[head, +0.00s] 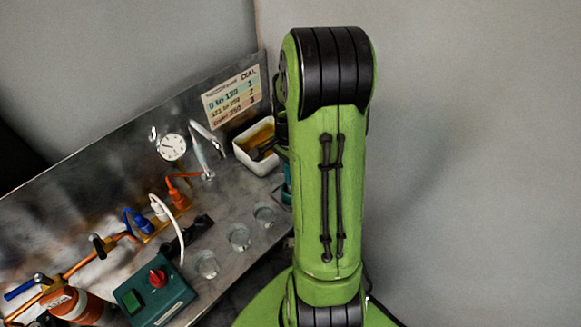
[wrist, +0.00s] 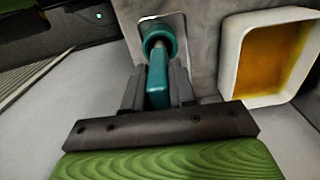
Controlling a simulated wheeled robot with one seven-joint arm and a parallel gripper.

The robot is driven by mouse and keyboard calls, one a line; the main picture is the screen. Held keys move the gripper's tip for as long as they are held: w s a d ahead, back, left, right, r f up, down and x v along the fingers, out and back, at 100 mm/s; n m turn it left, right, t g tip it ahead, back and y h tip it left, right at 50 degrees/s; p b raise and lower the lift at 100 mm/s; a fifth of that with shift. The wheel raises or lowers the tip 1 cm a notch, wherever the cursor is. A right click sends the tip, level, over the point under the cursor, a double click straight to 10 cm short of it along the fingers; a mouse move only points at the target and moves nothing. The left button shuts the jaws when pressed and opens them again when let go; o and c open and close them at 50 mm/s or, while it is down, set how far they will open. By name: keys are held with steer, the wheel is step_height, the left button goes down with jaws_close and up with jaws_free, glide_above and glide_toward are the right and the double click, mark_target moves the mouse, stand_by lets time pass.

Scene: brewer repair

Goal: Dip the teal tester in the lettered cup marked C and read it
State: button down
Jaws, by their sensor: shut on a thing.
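The teal tester (wrist: 158,72) is between the fingers of my gripper (wrist: 158,88) in the wrist view, and the gripper is shut on it. Its ringed far end lies over a pale square patch on the grey surface; I cannot tell whether it touches. A sliver of teal (head: 287,186) shows beside my green arm in the head view, and my gripper is hidden there. Three clear cups stand in a slanting row on the bench: a near one (head: 206,263), a middle one (head: 239,237) and a far one (head: 265,214). I cannot read any letters on them.
A white tray of amber liquid (wrist: 229,55) is close to the right of the tester. A chart (head: 232,100) is behind.

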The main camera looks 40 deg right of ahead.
steer(key=shift+f, duration=0.25)
steer(key=shift+c, duration=1.4)
jaws_free()
steer(key=shift+r+p, duration=2.7)
steer(key=shift+r, duration=0.9)
steer(key=shift+f, duration=0.1)
